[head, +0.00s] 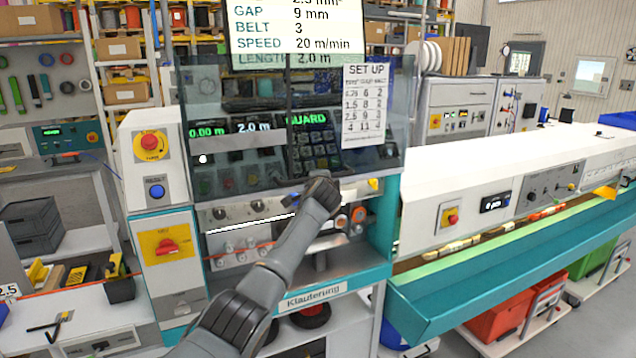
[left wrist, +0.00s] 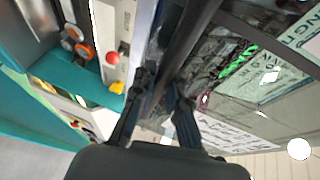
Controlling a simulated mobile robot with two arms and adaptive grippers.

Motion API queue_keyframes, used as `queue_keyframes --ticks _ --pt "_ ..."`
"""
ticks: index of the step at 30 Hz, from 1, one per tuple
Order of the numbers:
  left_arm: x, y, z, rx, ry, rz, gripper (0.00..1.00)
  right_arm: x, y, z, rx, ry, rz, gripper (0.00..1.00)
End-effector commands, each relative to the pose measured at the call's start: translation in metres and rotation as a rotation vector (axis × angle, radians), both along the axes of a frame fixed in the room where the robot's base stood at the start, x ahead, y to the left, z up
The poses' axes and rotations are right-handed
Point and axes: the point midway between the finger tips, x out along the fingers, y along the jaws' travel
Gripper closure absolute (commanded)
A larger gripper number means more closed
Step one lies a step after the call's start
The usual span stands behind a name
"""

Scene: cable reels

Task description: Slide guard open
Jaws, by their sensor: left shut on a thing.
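The guard (head: 232,165) is a dark see-through panel across the front of the machine, in the head view. It covers the lit displays and keys, and a green "GUARD" text shows through it. My left gripper (head: 318,192) is at the guard's lower edge, right of its middle. In the left wrist view the guard (left wrist: 225,85) fills the right side, and the fingers (left wrist: 163,92) are closed at a dark bar along its edge. The left gripper is shut on that bar, though the exact contact is partly hidden. My right gripper is out of view.
A red stop button (head: 151,143) is on the left post. A long white machine (head: 500,180) extends right.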

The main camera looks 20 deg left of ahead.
Motion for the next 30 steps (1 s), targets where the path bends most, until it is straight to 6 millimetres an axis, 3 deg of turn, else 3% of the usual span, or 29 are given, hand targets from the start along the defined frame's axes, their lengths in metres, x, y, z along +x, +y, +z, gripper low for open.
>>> queue_keyframes --ticks 4,5,8,20,30 --pt "0.0 0.001 0.001 0.001 -0.002 0.001 1.0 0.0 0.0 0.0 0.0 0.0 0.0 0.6" --pt "0.0 0.001 0.001 0.001 -0.002 0.001 0.83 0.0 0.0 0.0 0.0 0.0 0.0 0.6" --pt "0.0 0.001 0.001 0.001 -0.002 0.001 0.63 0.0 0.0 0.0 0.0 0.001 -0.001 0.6" --pt "-0.003 -0.001 0.001 0.001 -0.002 0.0 0.63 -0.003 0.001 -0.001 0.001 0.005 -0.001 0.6" --pt "-0.033 -0.017 0.007 0.001 -0.003 -0.001 0.63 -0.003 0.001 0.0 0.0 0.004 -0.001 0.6"
